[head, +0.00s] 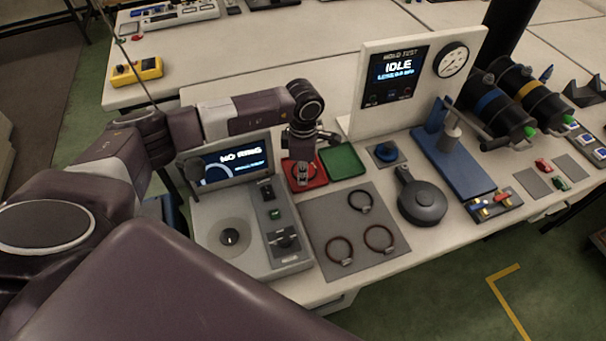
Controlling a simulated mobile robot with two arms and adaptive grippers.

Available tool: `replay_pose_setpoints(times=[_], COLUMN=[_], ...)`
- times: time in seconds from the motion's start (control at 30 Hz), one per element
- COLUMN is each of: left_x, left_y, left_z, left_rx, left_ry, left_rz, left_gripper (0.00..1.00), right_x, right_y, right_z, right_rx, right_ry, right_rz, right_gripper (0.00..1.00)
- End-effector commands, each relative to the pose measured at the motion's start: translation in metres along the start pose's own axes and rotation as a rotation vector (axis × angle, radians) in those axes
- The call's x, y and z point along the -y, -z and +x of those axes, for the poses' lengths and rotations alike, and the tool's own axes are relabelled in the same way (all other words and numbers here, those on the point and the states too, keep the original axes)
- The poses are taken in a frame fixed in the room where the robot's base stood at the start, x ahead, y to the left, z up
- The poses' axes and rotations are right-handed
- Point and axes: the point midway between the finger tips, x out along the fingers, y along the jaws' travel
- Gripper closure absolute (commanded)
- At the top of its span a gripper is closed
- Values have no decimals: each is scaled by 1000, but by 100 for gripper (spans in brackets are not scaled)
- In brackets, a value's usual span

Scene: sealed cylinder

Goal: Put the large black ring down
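My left gripper (303,178) points down over the red tray (314,185). A dark ring (293,177) shows around its fingertips, at or just above the tray floor. The fingertips are small here, and I cannot tell whether they grip the ring or are apart from it. On the grey mat (355,224) lie a smaller black ring (351,207) and two reddish-brown rings, one at the front left (328,246) and one at the right (391,233). My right gripper is out of view.
A green tray (342,161) adjoins the red one on the right. A tester with a "NO RING" screen (236,163) stands left. A round black handled tool (422,205), a blue fixture (455,165) and an "IDLE" panel (397,75) stand to the right and behind.

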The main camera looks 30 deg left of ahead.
Motion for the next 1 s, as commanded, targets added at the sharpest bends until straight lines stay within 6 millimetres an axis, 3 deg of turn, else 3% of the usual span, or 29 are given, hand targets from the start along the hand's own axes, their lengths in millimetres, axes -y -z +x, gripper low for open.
replay_pose_setpoints(times=[0.47, 1.0], left_x=[-1, -1], left_y=[0, 0], left_z=[-7, -108], left_rx=[1, 2], left_ry=[-2, -3], left_rz=[0, 0], left_gripper=[88, 88], right_x=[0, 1], right_y=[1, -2], right_z=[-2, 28], right_rx=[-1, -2], right_ry=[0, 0], right_rz=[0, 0], right_gripper=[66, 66])
